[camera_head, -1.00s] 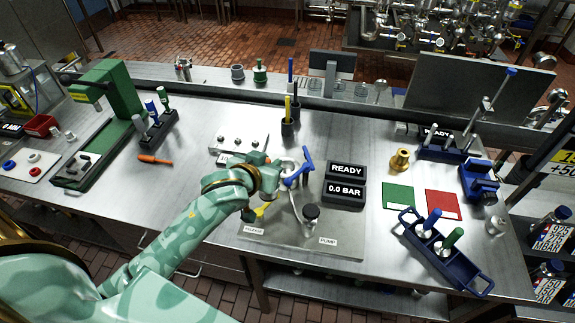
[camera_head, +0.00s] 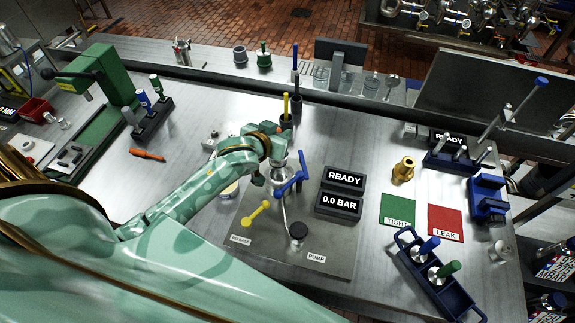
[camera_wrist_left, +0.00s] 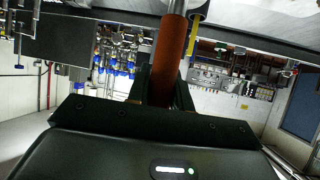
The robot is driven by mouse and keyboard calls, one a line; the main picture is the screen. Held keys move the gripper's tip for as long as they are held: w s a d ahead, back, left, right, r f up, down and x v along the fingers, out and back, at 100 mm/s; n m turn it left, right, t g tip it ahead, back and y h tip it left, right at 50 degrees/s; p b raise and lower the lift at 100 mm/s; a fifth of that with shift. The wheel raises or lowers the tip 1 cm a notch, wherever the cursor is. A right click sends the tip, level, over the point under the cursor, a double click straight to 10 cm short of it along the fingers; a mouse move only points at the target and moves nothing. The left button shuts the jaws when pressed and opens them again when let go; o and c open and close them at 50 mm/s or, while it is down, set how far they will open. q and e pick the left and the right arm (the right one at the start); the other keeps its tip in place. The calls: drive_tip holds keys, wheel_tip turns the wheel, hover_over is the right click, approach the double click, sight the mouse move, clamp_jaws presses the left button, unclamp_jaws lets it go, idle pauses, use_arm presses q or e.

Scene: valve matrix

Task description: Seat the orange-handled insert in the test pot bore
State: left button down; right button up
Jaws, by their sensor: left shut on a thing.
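In the left wrist view, my left gripper (camera_wrist_left: 163,95) is shut on the orange-brown handle (camera_wrist_left: 168,55) of the insert. A silver shaft (camera_wrist_left: 178,6) continues from the handle toward the bench. In the head view, my left gripper (camera_head: 268,172) is at the test pot (camera_head: 279,174), which has a blue lever (camera_head: 291,183) beside it. The gripper and wrist hide most of the insert and part of the pot. I cannot tell whether the insert's tip is inside the bore. My right gripper is not in view.
An orange-handled tool (camera_head: 147,155) lies left on open bench.

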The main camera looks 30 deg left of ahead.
use_arm(q)
drive_tip(key=f, duration=0.3)
drive_tip(key=shift+w+b, duration=0.35)
drive_tip(key=shift+w, duration=0.05)
drive_tip(key=shift+s+f+b, duration=0.15)
drive_tip(key=shift+s+f, duration=0.05)
drive_tip(key=shift+f, duration=0.4)
drive_tip(key=shift+s+f+b, duration=0.15)
drive_tip(key=shift+f, duration=0.8)
drive_tip(key=f, duration=0.1)
drive_tip(key=f+b, duration=0.1)
drive_tip(key=shift+w+f, duration=0.2)
drive_tip(key=shift+f, duration=0.6)
drive_tip(key=shift+s, duration=0.1)
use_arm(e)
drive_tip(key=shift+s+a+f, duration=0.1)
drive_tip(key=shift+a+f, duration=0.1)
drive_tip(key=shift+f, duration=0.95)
